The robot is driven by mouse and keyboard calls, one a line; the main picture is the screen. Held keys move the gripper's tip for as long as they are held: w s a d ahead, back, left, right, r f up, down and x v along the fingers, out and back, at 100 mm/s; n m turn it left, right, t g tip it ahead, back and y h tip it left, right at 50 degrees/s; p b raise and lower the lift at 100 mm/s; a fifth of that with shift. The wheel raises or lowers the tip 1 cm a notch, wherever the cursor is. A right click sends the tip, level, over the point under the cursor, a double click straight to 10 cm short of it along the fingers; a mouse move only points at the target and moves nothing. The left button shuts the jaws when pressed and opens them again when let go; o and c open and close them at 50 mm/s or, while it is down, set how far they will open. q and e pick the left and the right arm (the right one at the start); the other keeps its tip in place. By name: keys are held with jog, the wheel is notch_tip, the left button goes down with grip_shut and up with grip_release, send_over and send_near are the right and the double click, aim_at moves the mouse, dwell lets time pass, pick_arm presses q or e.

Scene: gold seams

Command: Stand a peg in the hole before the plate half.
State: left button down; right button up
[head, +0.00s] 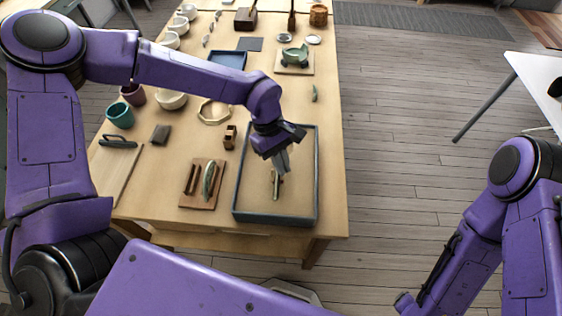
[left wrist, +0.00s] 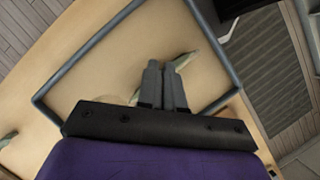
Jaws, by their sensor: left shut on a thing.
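My left gripper (head: 284,166) reaches down into the grey-blue rimmed tray (head: 236,194). It is shut on a narrow green and tan piece (head: 276,186), whose ends show past the fingers. In the left wrist view the closed fingers (left wrist: 162,82) cover the middle of this greenish piece (left wrist: 184,60). I cannot tell whether it touches the tray floor. A brown wooden board (head: 197,206) left of the tray bears a green plate half (head: 209,180) and a dark wooden strip (head: 190,179). I cannot make out the hole or a separate peg. My right gripper is not visible.
A small brown wooden block (head: 230,137) stands just left of the tray. A blue tray (head: 228,60) lies behind. The tray's front floor is clear.

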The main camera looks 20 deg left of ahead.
pick_arm(q)
jog(key=shift+f, duration=0.45)
dwell(0.9)
jog(key=shift+p, duration=0.35)
jog(key=shift+f+b, duration=0.4)
jog(key=shift+f, duration=0.45)
dwell(1.0)
jog(key=shift+r, duration=0.1)
jog(key=shift+r+p, duration=2.4)
jog(key=shift+r, duration=0.15)
jog(key=shift+f+b, duration=0.9)
jog(key=shift+f, duration=0.45)
